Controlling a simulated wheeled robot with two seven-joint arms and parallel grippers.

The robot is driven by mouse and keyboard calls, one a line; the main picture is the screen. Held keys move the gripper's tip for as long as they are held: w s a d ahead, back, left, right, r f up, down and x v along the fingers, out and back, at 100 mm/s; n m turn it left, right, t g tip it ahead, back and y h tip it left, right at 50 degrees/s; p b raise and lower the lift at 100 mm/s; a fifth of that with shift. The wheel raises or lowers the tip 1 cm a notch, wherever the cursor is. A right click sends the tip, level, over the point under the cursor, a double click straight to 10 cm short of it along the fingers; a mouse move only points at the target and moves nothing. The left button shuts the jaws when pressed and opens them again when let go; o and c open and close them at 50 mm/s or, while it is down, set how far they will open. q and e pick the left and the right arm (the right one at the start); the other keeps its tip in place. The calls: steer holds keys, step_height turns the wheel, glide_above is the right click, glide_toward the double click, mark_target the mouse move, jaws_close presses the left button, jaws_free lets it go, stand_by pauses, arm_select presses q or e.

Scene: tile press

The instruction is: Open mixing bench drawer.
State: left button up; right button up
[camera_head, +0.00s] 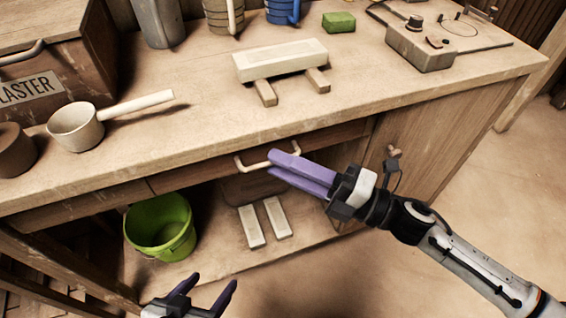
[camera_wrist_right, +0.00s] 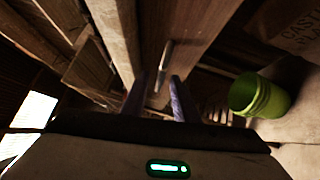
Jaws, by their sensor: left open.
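The mixing bench drawer (camera_head: 335,135) is a wooden front under the bench top, and it looks shut. Its pale bar handle (camera_head: 248,163) is partly hidden by the purple fingers of my right gripper (camera_head: 271,163). In the right wrist view the handle (camera_wrist_right: 164,60) shows beyond and between the two fingertips (camera_wrist_right: 158,80). The right fingers are apart; I cannot tell whether they touch the handle. My left gripper (camera_head: 207,288) is open and empty at the bottom of the head view, well below the drawer.
On the bench top (camera_head: 200,115) are a pale block (camera_head: 280,60) on two wooden strips, a ladle (camera_head: 78,127), a green sponge (camera_head: 338,22) and a grey device (camera_head: 420,45). A green bucket (camera_head: 160,228) and two pale bars (camera_head: 264,220) sit on the shelf beneath.

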steer(key=shift+w+a, duration=0.15)
steer(key=shift+a, duration=0.1)
jaws_close()
stand_by(1.4)
